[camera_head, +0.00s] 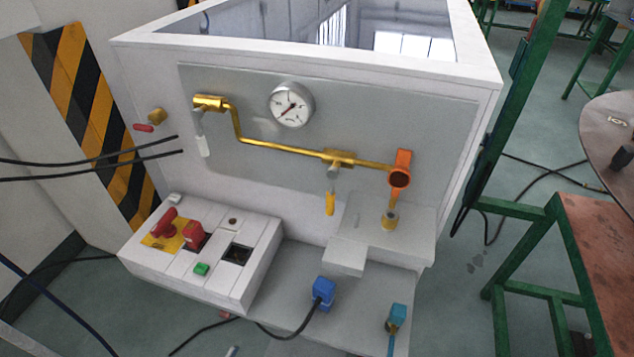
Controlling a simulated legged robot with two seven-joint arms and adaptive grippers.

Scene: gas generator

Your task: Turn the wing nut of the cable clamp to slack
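I cannot make out for certain a cable clamp or its wing nut in the head view. Two black cables (90,165) come in from the left and end in front of the white generator housing (165,75). A small brass fitting (156,116) with a red handle (143,128) is on the housing's left part, above these cables. A blue plug (323,292) with a black cable and a teal connector (397,316) sit on the low grey shelf. Neither my left nor my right gripper is in view.
The grey panel carries a gauge (291,105), a brass pipe (280,146), a yellow lever (330,203) and an orange valve part (401,170). A control box (205,250) juts out at lower left. A green-framed table (600,250) stands right; cables lie on the floor.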

